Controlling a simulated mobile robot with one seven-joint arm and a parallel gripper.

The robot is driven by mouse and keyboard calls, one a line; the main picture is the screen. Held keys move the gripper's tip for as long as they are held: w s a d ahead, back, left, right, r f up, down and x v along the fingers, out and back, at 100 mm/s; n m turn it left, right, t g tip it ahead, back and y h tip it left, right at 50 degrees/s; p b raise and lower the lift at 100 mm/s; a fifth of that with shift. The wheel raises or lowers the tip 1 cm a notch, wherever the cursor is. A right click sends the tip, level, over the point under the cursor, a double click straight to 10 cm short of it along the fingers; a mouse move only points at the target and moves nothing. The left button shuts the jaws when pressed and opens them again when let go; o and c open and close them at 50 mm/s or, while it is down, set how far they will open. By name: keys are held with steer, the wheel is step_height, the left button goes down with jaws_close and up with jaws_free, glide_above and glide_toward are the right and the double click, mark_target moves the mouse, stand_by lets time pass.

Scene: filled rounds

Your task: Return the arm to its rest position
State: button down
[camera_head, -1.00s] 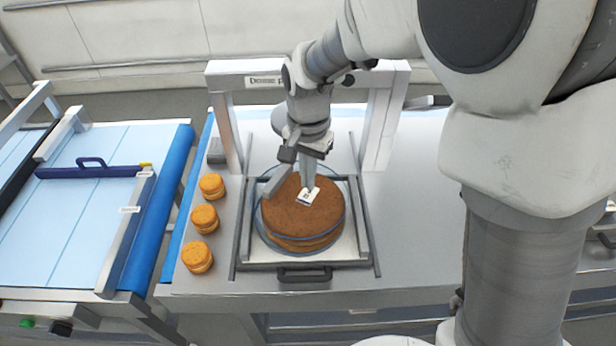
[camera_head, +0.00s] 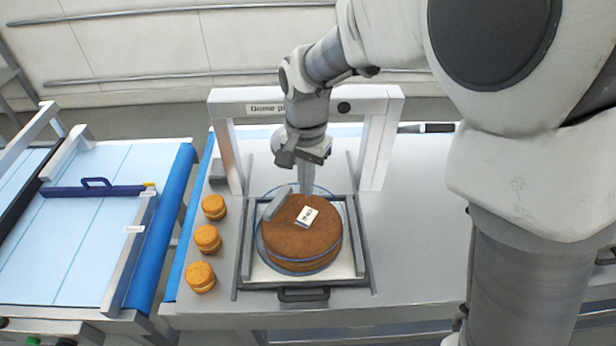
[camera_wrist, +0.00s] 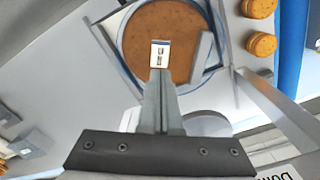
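My gripper (camera_head: 306,192) hangs fingers down over the far edge of the brown round cake (camera_head: 300,238). In the wrist view its two fingers (camera_wrist: 160,74) lie close together, with nothing seen between them. A small white card with dark print (camera_head: 307,217) lies on top of the cake, just in front of the fingertips and apparently apart from them. The card also shows in the wrist view (camera_wrist: 160,53). My upper arm and a large joint fill the right of the head view.
A grey block (camera_head: 276,204) is at the cake's left edge. Several orange filled rounds (camera_head: 208,239) stand left. A blue-edged conveyor (camera_head: 160,230) is farther left. The counter right (camera_head: 420,240) is clear.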

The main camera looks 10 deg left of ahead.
steer(key=s+d+r+n+t+b, duration=0.1)
steer(key=s+d, duration=0.3)
steer(key=d, duration=0.4)
steer(key=s+d+r+n+t+b, duration=0.1)
steer(key=s+d+r+t+b, duration=0.1)
steer(key=d, duration=0.5)
steer(key=s+d+r+n+t+b, duration=0.1)
steer(key=s+d+r+t+b, duration=0.1)
steer(key=s+d, duration=0.5)
step_height(320, 180, up, 3)
steer(key=shift+s+d+f+t+b, duration=0.25)
steer(key=shift+s+d+b, duration=0.2)
steer(key=shift+d, duration=0.35)
steer(key=shift+d, duration=0.15)
